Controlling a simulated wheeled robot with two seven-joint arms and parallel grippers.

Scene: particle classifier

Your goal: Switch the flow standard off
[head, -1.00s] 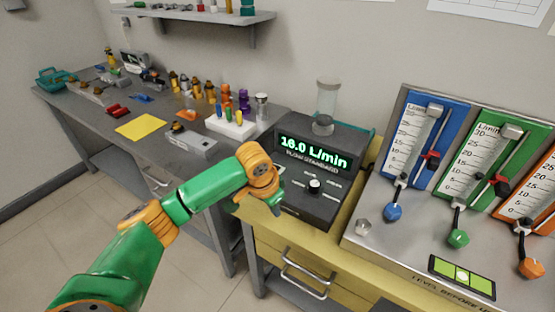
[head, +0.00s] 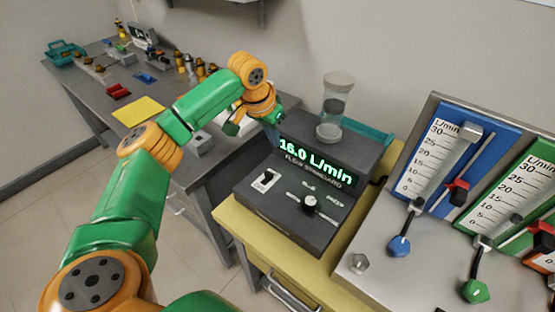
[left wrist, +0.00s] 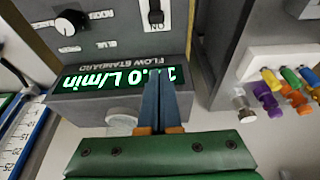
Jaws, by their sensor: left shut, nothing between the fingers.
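The flow standard (head: 300,225) is a dark grey box with a lit green display (head: 318,160) reading 16.0 L/min. Its small rocker switch (head: 266,178) is on the sloping front at the left, beside a white-topped knob (head: 310,203). In the left wrist view the flow standard is upside down, with the switch (left wrist: 156,14) at the top by the word ON. My left gripper (head: 274,136) is shut and empty, at the left end of the display and behind the switch. Its blue fingers (left wrist: 160,90) cover part of the display in the wrist view. My right gripper is not in view.
A glass cylinder (head: 334,105) stands on the flow standard. To the right is a metal panel (head: 380,275) with blue and green flowmeters. The grey bench (head: 85,85) at the left holds small parts and a yellow sheet (head: 138,111).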

